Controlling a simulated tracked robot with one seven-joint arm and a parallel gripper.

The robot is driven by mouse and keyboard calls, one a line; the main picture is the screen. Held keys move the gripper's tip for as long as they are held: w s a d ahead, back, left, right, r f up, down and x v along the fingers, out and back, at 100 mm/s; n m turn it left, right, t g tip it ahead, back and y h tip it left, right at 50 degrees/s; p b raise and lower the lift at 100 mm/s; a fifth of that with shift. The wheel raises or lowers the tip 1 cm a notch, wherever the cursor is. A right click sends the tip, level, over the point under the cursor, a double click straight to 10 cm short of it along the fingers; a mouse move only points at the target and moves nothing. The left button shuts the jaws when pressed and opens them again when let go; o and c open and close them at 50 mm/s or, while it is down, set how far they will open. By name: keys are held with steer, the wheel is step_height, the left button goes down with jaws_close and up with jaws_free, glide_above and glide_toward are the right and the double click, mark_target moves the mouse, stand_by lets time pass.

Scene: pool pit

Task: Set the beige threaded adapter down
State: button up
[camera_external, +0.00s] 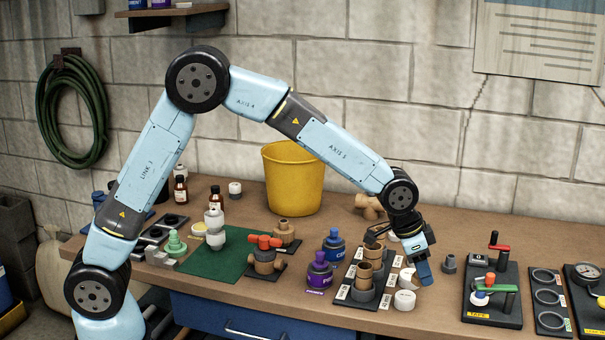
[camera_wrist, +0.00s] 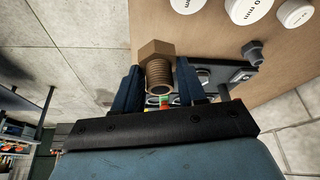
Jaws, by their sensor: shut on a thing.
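The beige threaded adapter (camera_wrist: 156,70) sits between the two dark blue fingers of my gripper (camera_wrist: 160,80) in the wrist view. Its hex collar faces away from the palm and its threaded, open end faces the palm. My gripper (camera_external: 424,271) is shut on it. In the external view my gripper hangs low over the workbench (camera_external: 330,230), just right of a dark tray of fittings. The adapter cannot be made out clearly there, and I cannot tell whether it touches anything.
Beige fittings (camera_external: 364,277) stand on the dark tray left of my gripper. A white cap (camera_external: 404,300) is just below it, and a grey hex fitting (camera_external: 449,263) is close at right. A valve board (camera_external: 494,308) lies further right. A yellow bucket (camera_external: 291,180) stands behind.

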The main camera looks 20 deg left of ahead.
steer(key=s+a+r, duration=0.3)
steer(key=a, duration=0.2)
glide_above(452, 290)
steer(key=a, duration=0.2)
steer(key=f, duration=0.9)
steer(key=shift+s+d+f, duration=0.15)
steer(key=shift+s+f, duration=0.1)
steer(key=shift+w+d+f, duration=0.1)
steer(key=shift+f, duration=1.7)
steer(key=o, duration=1.1)
steer(key=shift+f, duration=0.1)
